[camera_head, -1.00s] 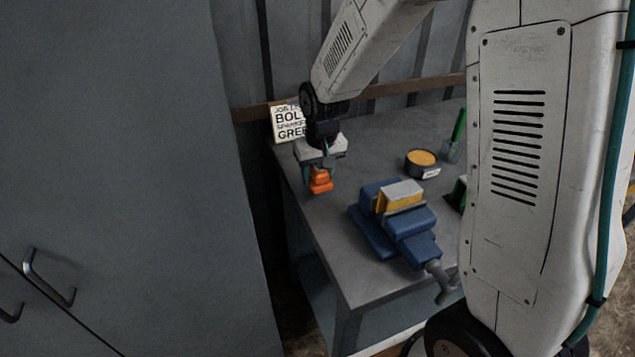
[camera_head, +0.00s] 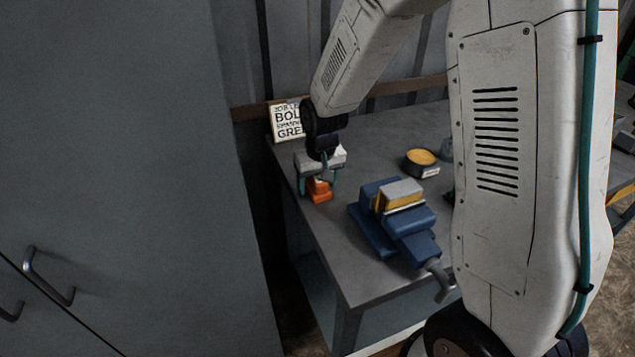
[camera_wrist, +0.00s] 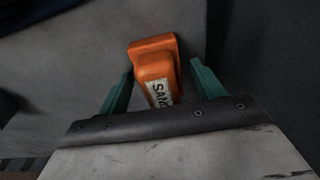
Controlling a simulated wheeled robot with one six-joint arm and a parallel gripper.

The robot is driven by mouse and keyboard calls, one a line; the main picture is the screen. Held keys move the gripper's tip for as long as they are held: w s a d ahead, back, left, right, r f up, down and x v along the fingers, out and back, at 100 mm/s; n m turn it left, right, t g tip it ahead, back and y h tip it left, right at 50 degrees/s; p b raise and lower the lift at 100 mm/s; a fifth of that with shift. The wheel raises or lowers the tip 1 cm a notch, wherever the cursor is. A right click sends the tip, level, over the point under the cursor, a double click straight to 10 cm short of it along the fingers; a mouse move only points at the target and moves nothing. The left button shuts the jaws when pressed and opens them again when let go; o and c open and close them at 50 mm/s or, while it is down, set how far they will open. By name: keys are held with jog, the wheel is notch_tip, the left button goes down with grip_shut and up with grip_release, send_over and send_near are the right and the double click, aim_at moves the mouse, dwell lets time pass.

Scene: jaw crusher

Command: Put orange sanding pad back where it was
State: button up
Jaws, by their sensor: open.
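The orange sanding pad (camera_head: 319,191) sits on the grey bench top near its left edge, just in front of the sign. In the wrist view the orange sanding pad (camera_wrist: 154,58) shows a white label starting "SAN". My gripper (camera_head: 320,182) is above and around it, pointing down. In the wrist view the green fingers of my gripper (camera_wrist: 157,85) stand apart on either side of the pad, with a gap visible on the right side. The left finger is close to the pad; I cannot tell whether it touches.
A blue vise (camera_head: 405,222) holding a grey and yellow block (camera_head: 399,195) stands right of the pad. A round tin (camera_head: 421,163) with a yellow top is behind it. A lettered sign (camera_head: 287,121) leans at the back left. A grey cabinet (camera_head: 110,180) stands left of the bench (camera_head: 345,270).

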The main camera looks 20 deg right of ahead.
notch_tip(320, 180, up, 12)
jog(key=s, duration=0.2)
jog(key=s+d+r, duration=0.1)
jog(key=s+r, duration=0.3)
jog(key=s, duration=1)
jog(key=s+d+r, duration=0.2)
jog(key=s+r, duration=0.3)
jog(key=s, duration=0.9)
jog(key=shift+r+g, duration=0.2)
jog(key=shift+g, duration=0.1)
